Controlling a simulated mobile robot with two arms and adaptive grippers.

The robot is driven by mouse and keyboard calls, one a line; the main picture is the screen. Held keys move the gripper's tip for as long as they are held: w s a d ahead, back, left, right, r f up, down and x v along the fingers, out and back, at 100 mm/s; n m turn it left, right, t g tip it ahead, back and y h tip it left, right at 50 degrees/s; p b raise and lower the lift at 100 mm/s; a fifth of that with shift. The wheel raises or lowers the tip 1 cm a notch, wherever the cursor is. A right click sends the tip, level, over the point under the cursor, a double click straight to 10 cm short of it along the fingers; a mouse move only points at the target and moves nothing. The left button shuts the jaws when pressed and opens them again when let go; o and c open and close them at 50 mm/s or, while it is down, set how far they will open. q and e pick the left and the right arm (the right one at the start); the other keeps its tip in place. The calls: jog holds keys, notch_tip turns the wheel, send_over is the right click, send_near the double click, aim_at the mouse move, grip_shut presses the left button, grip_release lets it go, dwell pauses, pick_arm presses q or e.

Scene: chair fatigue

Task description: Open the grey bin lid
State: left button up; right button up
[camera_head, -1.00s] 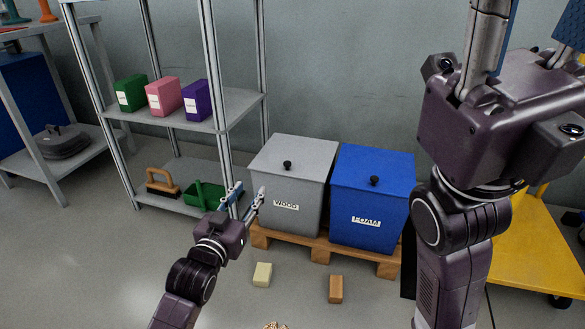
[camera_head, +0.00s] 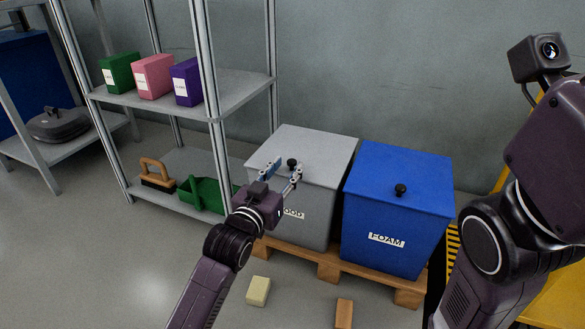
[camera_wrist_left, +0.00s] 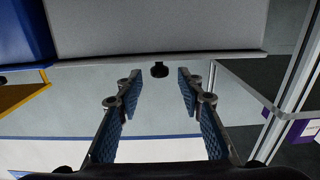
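The grey bin (camera_head: 318,200), labelled WOOD, stands on a wooden pallet with its flat grey lid (camera_head: 325,143) shut. A small black knob (camera_head: 292,163) stands on the lid. My left gripper (camera_head: 283,174) is open and empty, its fingers pointing at the knob from the front left. It hides part of the bin's front and label. In the left wrist view, the black knob (camera_wrist_left: 160,69) shows between and beyond the two open fingers (camera_wrist_left: 157,82), apart from them. My right arm shows at the right of the head view, but its fingers are out of view.
A blue bin (camera_head: 390,225), labelled FOAM, stands close to the right on the same pallet (camera_head: 330,267). A shelf unit (camera_head: 240,92) stands left of the grey bin. A pale block (camera_head: 258,291) and a brown block (camera_head: 344,314) lie on the floor in front.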

aim_at(290, 164)
pick_arm(q)
jog(key=b+x, duration=0.2)
jog(key=x, duration=0.1)
jog(key=shift+f, duration=0.15)
jog(key=shift+w+d, duration=0.15)
jog(key=shift+w, duration=0.2)
jog(key=shift+c, duration=0.7)
grip_shut()
